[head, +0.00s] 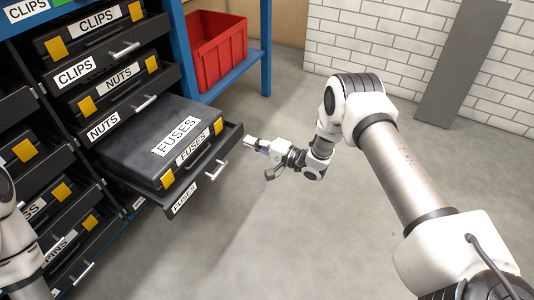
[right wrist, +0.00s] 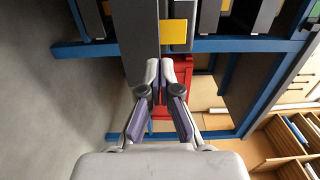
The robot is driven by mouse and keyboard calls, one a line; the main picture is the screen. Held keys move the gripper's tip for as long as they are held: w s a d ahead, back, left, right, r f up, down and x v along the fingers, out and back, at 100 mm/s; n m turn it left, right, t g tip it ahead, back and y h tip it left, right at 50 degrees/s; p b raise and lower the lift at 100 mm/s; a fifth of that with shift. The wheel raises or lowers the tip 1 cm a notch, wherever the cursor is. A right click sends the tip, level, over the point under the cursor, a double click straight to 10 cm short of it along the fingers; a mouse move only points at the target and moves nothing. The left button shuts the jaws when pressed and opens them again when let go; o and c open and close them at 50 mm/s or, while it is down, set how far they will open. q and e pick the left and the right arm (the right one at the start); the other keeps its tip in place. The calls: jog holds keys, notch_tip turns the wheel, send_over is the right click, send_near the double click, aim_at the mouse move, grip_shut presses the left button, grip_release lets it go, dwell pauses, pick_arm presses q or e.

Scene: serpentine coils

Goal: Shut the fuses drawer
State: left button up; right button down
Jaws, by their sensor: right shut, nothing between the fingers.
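The fuses drawer (head: 180,207) sticks far out of the rack in the head view. A dark case labelled FUSES (head: 140,137) with yellow latches lies in it. The drawer's silver handle (head: 217,170) is on its front. My right gripper (head: 249,142) is shut and empty, just right of the drawer's front right corner. In the right wrist view, the shut fingertips (right wrist: 160,66) are close to the drawer's dark front (right wrist: 143,40); I cannot tell whether they touch. My left gripper is out of view.
Other drawers labelled CLIPS (head: 74,72) and NUTS (head: 103,126) sit above and look closer in. A red bin (head: 218,55) stands on a blue shelf behind. A grey panel (head: 462,65) leans on the brick wall. The floor right of the drawer is clear.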

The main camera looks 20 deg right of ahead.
aim_at(232, 135)
jog(key=b+x, duration=0.1)
jog(key=x, duration=0.3)
jog(key=shift+a+f+b, duration=0.1)
jog(key=shift+f+b, duration=0.05)
jog(key=shift+b, duration=0.25)
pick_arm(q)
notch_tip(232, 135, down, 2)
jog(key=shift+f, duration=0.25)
pick_arm(e)
jog(key=shift+w+a, duration=0.1)
jog(key=shift+w, duration=0.05)
